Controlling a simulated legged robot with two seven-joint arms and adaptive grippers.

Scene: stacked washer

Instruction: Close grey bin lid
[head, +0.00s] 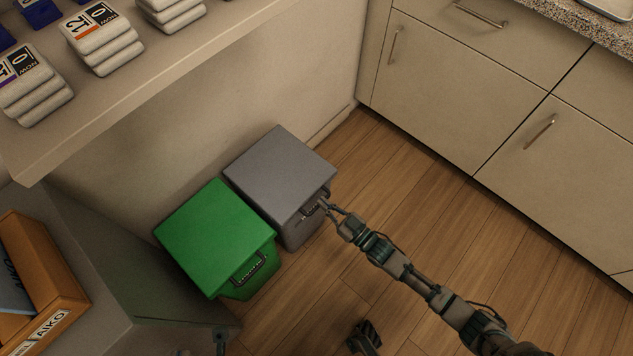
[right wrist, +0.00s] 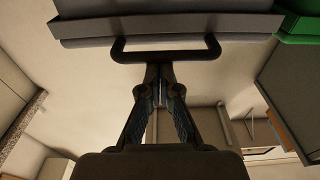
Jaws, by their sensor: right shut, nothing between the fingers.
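The grey bin (head: 280,165) stands against the wall, right of the green bin. Its lid looks flat and level on top in the head view, with no visible gap. A dark bar handle (right wrist: 165,50) sits at the lid's front edge, seen close in the right wrist view below the grey rim (right wrist: 170,28). My right gripper (head: 325,205) is at this handle, fingers (right wrist: 158,85) together and empty. Its tips are close to the bar; I cannot tell whether they touch it.
The green bin (head: 215,235) stands beside the grey one, lid down. A shelf (head: 150,70) with stacked items overhangs at the upper left. Beige cabinets (head: 480,80) stand at the right. The wooden floor (head: 400,200) in front of the bins is mostly free.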

